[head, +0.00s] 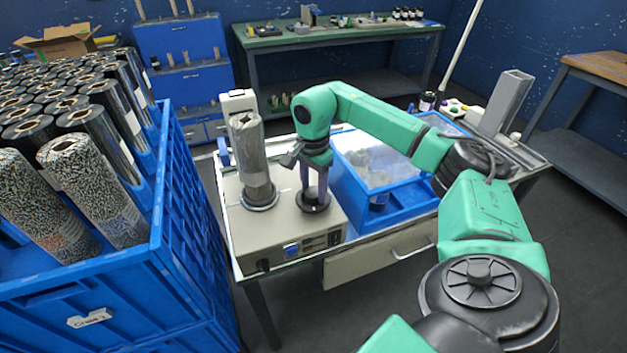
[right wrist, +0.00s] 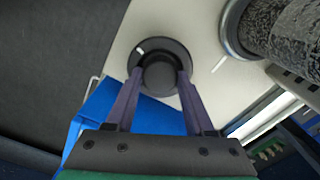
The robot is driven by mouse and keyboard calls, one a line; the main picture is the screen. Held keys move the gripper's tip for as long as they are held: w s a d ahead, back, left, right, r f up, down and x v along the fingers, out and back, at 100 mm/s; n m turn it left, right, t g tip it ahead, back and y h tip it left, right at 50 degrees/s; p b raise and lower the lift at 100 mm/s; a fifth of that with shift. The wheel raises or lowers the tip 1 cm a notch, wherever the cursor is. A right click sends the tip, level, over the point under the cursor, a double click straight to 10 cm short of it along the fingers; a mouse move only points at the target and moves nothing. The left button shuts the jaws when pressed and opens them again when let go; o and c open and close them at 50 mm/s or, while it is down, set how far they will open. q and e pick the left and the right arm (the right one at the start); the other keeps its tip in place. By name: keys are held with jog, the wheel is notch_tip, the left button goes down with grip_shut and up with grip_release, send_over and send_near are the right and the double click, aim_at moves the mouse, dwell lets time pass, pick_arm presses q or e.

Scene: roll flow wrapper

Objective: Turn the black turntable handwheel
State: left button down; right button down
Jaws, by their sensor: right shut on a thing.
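The black turntable handwheel (head: 313,203) sits on top of the beige machine box (head: 290,230), near its right end. In the right wrist view the handwheel (right wrist: 160,72) is a round black disc with a raised hub and a white mark at its upper left. My right gripper (head: 314,196) points down from above, and its purple fingers are shut on the handwheel's hub, one on each side. The right wrist view shows the fingertips (right wrist: 160,75) against the hub. A wrapped roll (head: 251,158) stands on the round turntable (head: 260,198) to the left. My left gripper is not in view.
A blue crate (head: 150,270) full of upright rolls stands at the left. A blue bin with a clear cover (head: 385,195) is right of the machine. A grey post (head: 506,100) stands at the table's right end. A green bench (head: 340,37) is behind.

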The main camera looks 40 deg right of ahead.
jog(key=n, duration=0.2)
jog(key=shift+r+n+p, duration=0.1)
jog(key=shift+n+p, duration=0.25)
jog(key=shift+n, duration=0.05)
jog(key=n, duration=0.3)
jog(key=shift+n+p, duration=0.3)
jog(key=n, duration=0.3)
jog(key=shift+n, duration=2)
jog(key=shift+c, duration=1.3)
grip_release()
